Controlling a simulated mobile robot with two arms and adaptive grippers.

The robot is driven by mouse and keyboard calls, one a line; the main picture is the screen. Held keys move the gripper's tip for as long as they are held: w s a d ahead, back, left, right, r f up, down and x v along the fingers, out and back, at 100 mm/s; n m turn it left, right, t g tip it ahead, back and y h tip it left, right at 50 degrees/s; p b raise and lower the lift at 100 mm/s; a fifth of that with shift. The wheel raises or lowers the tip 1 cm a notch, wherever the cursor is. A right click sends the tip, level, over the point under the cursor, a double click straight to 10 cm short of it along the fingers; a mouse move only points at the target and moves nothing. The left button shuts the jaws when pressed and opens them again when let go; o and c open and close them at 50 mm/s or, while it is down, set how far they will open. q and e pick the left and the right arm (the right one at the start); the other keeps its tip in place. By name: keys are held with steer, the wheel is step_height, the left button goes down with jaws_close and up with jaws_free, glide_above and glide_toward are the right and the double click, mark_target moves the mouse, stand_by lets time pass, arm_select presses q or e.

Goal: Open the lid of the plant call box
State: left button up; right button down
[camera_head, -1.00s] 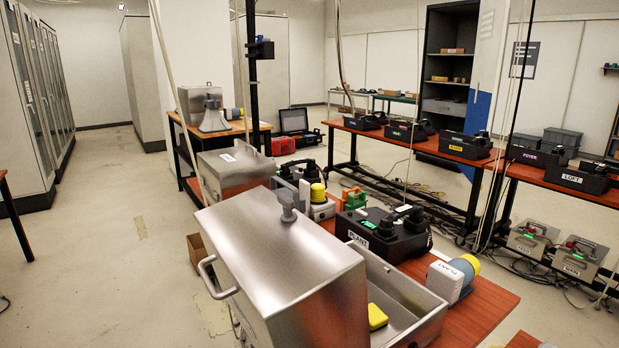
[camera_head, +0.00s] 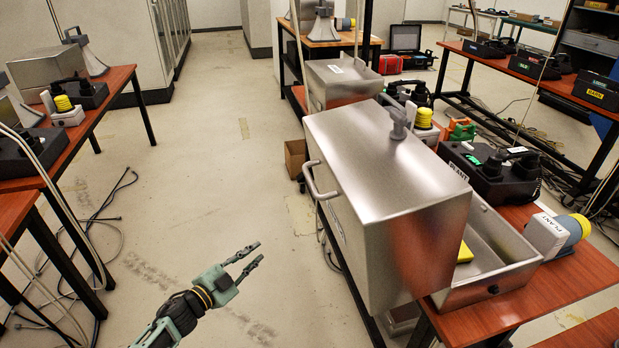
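The plant call box is a brushed steel box on the red-brown table at right of centre. Its large hood-like lid (camera_head: 385,165) has a bar handle (camera_head: 320,181) on its left side. The lid stands off to the left of the steel tray (camera_head: 512,240), so part of the tray's inside shows with a yellow object (camera_head: 464,253) in it. The rest of the inside is hidden behind the lid. My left gripper (camera_head: 257,254) is over the floor, left of and below the handle, apart from the box. Its two fingers are apart with nothing between them. My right gripper is out of view.
A black phone marked PLANT (camera_head: 488,172) and a grey beacon with a yellow and blue end (camera_head: 556,233) stand right of the box. A smaller steel box (camera_head: 342,84) is behind. Tables with phones line the left.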

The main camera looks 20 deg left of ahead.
arm_select(q)
steer(key=w+d+r+m+h, duration=0.15)
steer(key=r+m+h, duration=0.25)
steer(key=r, duration=0.6)
steer(key=d+r+m+h, duration=0.3)
steer(key=r+m, duration=0.2)
steer(key=r, duration=0.4)
steer(key=m+g+h, duration=0.3)
steer(key=m+g, duration=0.3)
steer(key=m, duration=0.3)
glide_toward(309, 176)
steer(key=x, duration=0.4)
steer(key=p+x, duration=0.1)
steer(key=x, duration=0.2)
steer(key=p+x, duration=0.1)
steer(key=x, duration=0.2)
steer(key=shift+f, duration=0.35)
jaws_close()
